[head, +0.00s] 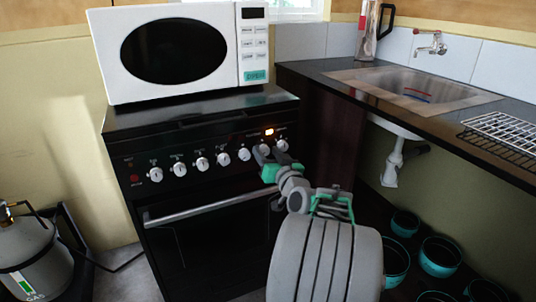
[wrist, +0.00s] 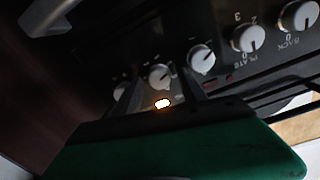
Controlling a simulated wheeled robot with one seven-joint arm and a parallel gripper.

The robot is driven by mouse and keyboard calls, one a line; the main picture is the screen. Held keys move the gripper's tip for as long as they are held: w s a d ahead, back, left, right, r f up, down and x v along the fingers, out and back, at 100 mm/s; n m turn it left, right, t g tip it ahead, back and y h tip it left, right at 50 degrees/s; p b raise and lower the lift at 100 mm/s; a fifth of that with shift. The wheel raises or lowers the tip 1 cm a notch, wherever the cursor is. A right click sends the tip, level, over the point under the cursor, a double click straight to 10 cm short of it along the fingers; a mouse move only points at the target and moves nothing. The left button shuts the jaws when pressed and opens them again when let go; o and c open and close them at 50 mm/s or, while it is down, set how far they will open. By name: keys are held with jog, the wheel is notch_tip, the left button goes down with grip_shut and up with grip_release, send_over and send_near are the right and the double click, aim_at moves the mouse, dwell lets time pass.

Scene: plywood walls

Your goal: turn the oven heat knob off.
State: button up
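The black oven (head: 215,200) has a row of several white knobs along its front panel. My gripper (head: 274,158) is at the right end of this row, close to the panel. In the wrist view the panel is upside down, and my gripper's (wrist: 163,84) dark fingers stand apart on either side of one knob (wrist: 160,76). This looks like the second knob from the right in the head view (head: 264,149). I cannot tell if the fingers touch it. Its label is unreadable, so I cannot confirm it is the oven heat knob. An orange light (head: 269,132) glows beside it.
A white microwave (head: 175,55) stands on the oven. The oven door handle (head: 205,207) juts out below the knobs. A counter with a sink (head: 415,88) is at right, with several teal pots (head: 440,257) beneath. A gas cylinder (head: 28,260) stands at left.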

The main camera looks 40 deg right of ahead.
grip_shut()
dwell(0.3)
jog(key=shift+m, duration=0.3)
jog(key=m+p, duration=0.3)
jog(key=m, duration=0.1)
jog(key=shift+r, duration=0.15)
jog(key=m+p, duration=0.5)
jog(key=m, duration=0.1)
jog(key=shift+s+d+m, duration=0.1)
jog(key=shift+m, duration=0.2)
jog(key=m+p, duration=0.5)
jog(key=shift+y, duration=0.4)
jog(key=shift+f+m+p, duration=0.2)
jog(key=shift+m+p, duration=0.75)
jog(key=shift+m, duration=0.3)
jog(key=shift+f+m+p, duration=0.15)
jog(key=shift+m+p, duration=0.8)
jog(key=shift+m, duration=0.3)
